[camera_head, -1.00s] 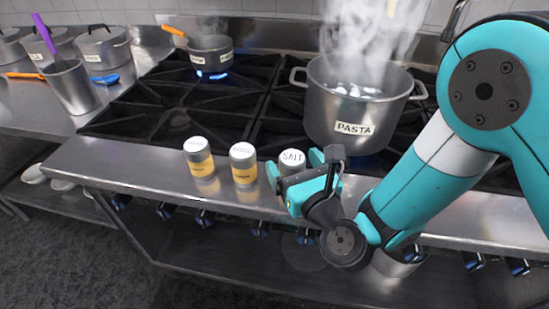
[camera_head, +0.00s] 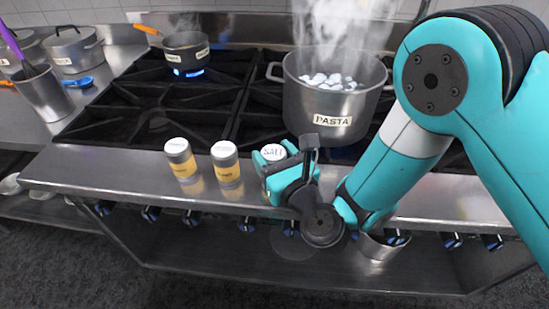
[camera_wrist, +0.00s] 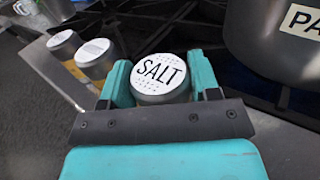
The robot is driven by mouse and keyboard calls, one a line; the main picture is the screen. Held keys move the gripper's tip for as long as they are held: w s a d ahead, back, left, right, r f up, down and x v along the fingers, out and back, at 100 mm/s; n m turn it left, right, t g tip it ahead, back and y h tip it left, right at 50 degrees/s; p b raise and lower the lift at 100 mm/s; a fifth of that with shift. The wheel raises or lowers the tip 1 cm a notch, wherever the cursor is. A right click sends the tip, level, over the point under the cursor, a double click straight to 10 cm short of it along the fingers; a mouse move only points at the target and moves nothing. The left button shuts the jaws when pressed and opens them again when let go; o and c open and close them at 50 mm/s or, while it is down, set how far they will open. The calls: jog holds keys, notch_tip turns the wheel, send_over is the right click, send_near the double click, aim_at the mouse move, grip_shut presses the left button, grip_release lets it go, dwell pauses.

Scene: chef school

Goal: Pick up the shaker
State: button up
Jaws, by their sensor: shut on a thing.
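The salt shaker (camera_head: 273,153) has a white lid marked SALT and stands on the steel front ledge of the stove. My gripper (camera_head: 284,172) is shut on it, with the teal fingers on either side of its body. In the wrist view the shaker's lid (camera_wrist: 160,74) sits upright between the two fingers of my gripper (camera_wrist: 160,82). Most of the shaker's body is hidden by the fingers. I cannot tell whether its base touches the ledge.
Two yellow-labelled shakers (camera_head: 181,158) (camera_head: 226,162) stand to the left on the ledge (camera_head: 100,175). A steaming pot marked PASTA (camera_head: 318,110) is close behind the salt shaker. A small pan (camera_head: 186,55) sits over a blue flame at the back left.

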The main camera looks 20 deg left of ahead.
notch_tip(320, 180, up, 25)
jog(key=p, duration=2.1)
jog(key=shift+f, duration=0.1)
